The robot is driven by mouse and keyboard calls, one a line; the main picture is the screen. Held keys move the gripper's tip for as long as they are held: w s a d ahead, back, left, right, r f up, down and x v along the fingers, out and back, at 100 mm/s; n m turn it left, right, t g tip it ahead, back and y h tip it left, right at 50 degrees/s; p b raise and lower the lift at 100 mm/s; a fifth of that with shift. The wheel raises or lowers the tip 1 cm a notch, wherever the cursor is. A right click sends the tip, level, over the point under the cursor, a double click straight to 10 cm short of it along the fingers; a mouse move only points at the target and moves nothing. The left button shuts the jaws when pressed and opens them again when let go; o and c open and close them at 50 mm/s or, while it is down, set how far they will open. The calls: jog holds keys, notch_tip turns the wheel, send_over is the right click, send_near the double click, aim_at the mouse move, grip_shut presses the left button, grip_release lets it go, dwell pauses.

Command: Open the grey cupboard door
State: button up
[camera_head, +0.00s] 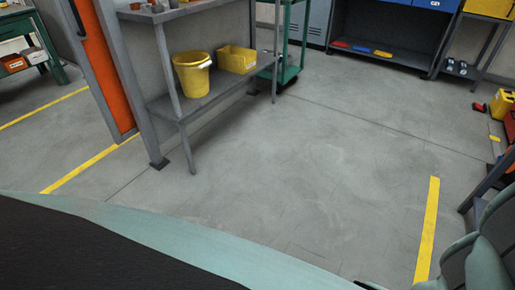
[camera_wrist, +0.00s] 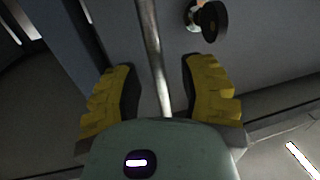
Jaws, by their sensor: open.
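In the wrist view my gripper (camera_wrist: 159,70) is open, its two yellow ridged fingers spread apart. A thin metal bar (camera_wrist: 149,30), which looks like a handle, runs lengthwise between the fingers, with a gap on each side. Its lower end is hidden behind my gripper's body. Behind it is a dark grey flat surface (camera_wrist: 115,30), which may be the grey cupboard door. A black round knob (camera_wrist: 210,20) on a short stem stands out to the right of the bar. The head view does not show my gripper, and I cannot make out this door there.
In the head view a grey shelf stand (camera_head: 205,98) holds a yellow bucket (camera_head: 192,74) and a yellow bin (camera_head: 237,59). An orange panel (camera_head: 104,65) is at left. A dark workbench (camera_head: 385,55) stands at the back. The middle floor (camera_head: 310,150) is clear.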

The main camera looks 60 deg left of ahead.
jog(key=shift+c, duration=0.2)
grip_shut()
dwell(0.3)
